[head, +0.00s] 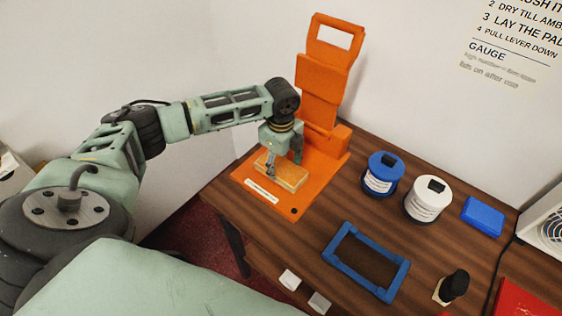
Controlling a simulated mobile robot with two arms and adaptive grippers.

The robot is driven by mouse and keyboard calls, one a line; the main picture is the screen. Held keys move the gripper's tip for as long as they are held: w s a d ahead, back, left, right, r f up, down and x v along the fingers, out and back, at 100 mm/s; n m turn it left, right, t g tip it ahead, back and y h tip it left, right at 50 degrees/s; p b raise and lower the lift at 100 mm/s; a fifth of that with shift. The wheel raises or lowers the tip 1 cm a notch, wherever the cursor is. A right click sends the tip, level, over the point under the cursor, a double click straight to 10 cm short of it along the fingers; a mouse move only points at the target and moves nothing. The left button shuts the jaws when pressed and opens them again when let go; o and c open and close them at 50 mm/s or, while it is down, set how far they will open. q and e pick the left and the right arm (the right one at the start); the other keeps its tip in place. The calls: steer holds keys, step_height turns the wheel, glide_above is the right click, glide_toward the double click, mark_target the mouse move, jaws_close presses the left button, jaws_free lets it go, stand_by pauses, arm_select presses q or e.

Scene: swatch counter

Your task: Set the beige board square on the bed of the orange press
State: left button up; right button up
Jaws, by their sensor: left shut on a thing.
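The orange press (322,100) stands at the back of the wooden counter, its tall handle part upright and its flat bed (292,207) in front. The beige board (290,176) is a small thick slab over the press bed. My left gripper (282,168) points down and is shut on the board. Its fingers cover part of the board. I cannot tell whether the board touches the bed or is slightly above it. My right gripper is not in view.
A blue-lidded jar (382,172), a white jar (428,200) and a blue block (483,216) stand right of the press. A blue frame (365,262) lies near the front edge. A small dark-topped bottle (453,287) and a red item (522,300) are at the right.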

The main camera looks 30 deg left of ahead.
arm_select(q)
steer(key=shift+f, duration=0.4)
stand_by(0.7)
steer(key=o, duration=1.3)
step_height(320, 180, up, 12)
